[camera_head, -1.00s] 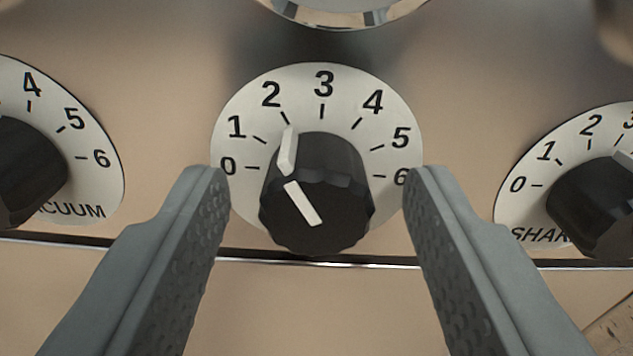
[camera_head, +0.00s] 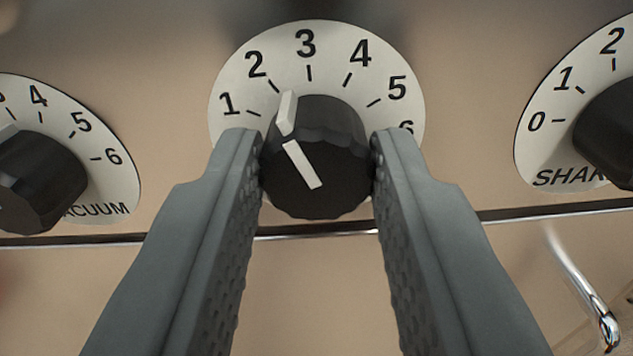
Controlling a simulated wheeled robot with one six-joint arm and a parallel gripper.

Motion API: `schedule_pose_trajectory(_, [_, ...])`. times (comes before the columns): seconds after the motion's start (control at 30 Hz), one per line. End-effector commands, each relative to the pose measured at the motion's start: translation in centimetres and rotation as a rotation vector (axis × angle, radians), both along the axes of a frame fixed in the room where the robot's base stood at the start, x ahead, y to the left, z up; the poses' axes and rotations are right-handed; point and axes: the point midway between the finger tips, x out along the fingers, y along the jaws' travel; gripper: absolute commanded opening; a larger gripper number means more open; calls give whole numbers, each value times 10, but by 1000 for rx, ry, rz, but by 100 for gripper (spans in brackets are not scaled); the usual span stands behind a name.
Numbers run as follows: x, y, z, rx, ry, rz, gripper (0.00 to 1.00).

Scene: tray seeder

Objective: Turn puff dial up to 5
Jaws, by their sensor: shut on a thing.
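The middle dial has a black knob (camera_head: 330,150) on a round white plate (camera_head: 232,90) numbered up to 6. Its name label is hidden. The knob's white pointer line tilts up and left, towards the 2 mark. My gripper (camera_head: 316,160) has its two grey fingers on the left and right sides of this knob, shut on it. The left finger hides the 0 and the right finger partly covers the 6.
A black VACUUM knob (camera_head: 38,180) on its own plate is at the left. A metal seam runs below the dials. A chrome hook (camera_head: 600,320) is at the lower right.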

Motion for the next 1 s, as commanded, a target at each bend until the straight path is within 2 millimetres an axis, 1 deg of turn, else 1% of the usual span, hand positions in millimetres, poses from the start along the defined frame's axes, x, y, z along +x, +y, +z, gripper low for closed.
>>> schedule_pose_trajectory(1.0, [0,-1,-1,953,0,-1,6])
